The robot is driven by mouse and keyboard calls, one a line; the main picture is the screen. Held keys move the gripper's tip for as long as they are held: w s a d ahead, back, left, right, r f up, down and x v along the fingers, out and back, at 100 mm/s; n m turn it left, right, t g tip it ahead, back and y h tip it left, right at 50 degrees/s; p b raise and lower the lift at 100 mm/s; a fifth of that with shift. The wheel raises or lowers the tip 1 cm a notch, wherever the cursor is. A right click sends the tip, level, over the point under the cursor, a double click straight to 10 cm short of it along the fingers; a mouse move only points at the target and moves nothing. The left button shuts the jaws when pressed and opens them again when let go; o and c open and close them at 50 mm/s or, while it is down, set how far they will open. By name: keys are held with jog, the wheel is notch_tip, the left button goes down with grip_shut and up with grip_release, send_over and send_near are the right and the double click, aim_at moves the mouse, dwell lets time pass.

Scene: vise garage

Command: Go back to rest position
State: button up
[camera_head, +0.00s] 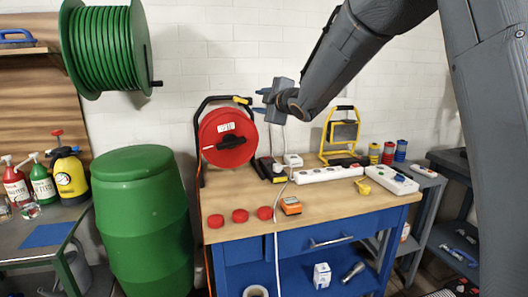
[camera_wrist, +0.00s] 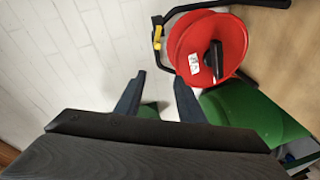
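My gripper (camera_head: 261,101) is raised in front of the white wall, above the workbench (camera_head: 340,214) and just right of the red cable reel (camera_head: 227,138). Its fingers point left in the head view. In the wrist view my gripper (camera_wrist: 159,77) has its two dark fingers apart with nothing between them. The red reel (camera_wrist: 207,50) lies beyond the fingertips there, apart from them. My arm comes in from the upper right of the head view.
A green barrel (camera_head: 145,220) stands left of the bench, below a wall-mounted green hose reel (camera_head: 108,48). The bench bears red caps (camera_head: 240,216), an orange device (camera_head: 291,205), white power strips (camera_head: 328,174) and a yellow work lamp (camera_head: 341,135). A cable hangs over its front.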

jog(key=s+d+f+m+g+h+b, duration=0.1)
jog(key=s+d+f+m+g+h, duration=0.25)
jog(key=s+d+f+m, duration=0.55)
jog(key=s+d+f+m+g+h+b, duration=0.1)
jog(key=s+d+f+m+g+h, duration=0.25)
jog(key=s+d+f, duration=0.65)
jog(key=s+f+m+g, duration=0.2)
jog(key=s+f, duration=0.3)
jog(key=s, duration=0.3)
jog(key=s+d+f+m+g+b, duration=0.1)
jog(key=s+f+m+g, duration=0.2)
jog(key=s, duration=0.6)
jog(key=s+f+m+g, duration=0.2)
jog(key=s+f, duration=0.5)
jog(key=s, duration=0.2)
jog(key=shift+d+f+m+h+b, duration=0.25)
jog(key=shift+m+h+b, duration=0.05)
jog(key=shift+m, duration=0.05)
jog(key=shift+c, duration=0.6)
